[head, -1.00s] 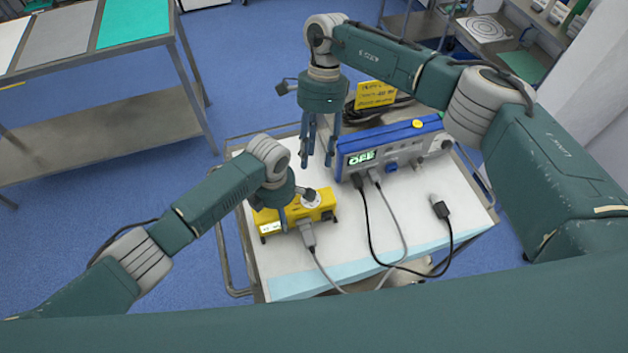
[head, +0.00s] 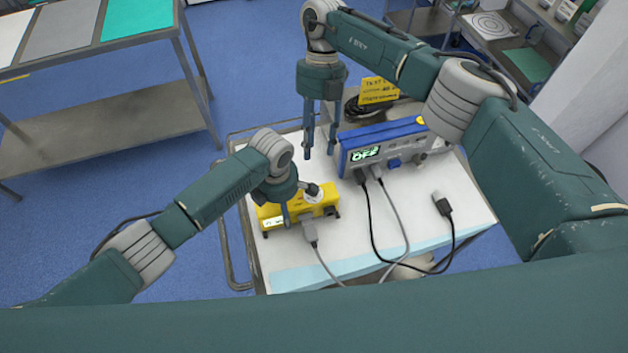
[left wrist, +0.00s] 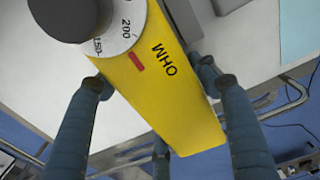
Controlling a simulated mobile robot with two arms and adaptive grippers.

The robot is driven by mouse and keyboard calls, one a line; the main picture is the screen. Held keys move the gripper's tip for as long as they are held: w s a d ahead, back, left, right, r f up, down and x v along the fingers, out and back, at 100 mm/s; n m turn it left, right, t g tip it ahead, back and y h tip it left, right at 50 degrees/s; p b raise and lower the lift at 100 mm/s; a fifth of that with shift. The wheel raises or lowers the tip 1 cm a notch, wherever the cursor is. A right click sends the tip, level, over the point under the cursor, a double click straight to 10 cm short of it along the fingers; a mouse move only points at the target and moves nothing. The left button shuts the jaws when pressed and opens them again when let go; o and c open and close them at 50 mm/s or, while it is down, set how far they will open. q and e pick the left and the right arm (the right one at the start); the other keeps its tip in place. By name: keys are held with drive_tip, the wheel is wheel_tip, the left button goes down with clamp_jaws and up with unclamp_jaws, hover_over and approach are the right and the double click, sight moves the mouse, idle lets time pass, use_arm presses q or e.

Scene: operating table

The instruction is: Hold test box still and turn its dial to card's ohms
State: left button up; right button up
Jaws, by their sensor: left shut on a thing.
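The yellow test box (head: 270,216) lies near the left edge of the white cart top. My left gripper (head: 288,212) is over it, with fingers closed around its sides. In the left wrist view, the box (left wrist: 172,85) shows "OHM", a red mark and part of a white dial (left wrist: 128,20) with a dark knob (left wrist: 75,12). The numbers 150 and 200 show on the dial near the mark. A yellow card (head: 378,90) stands at the back; its writing is too small to read surely. My right gripper (head: 320,150) points down, fingers apart and empty, behind the box.
A blue and grey unit (head: 385,148) with a display reading "OFF" stands right of my right gripper. Grey and black cables run over the cart top (head: 300,272), one to the test box. A loose black plug (head: 441,204) lies at the right. A steel table (head: 100,125) stands far left.

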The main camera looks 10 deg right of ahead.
drive_tip(key=x, duration=1.1)
drive_tip(key=shift+s+a+f, duration=0.1)
drive_tip(key=shift+s+f, duration=0.15)
drive_tip(key=shift+f, duration=0.05)
clamp_jaws()
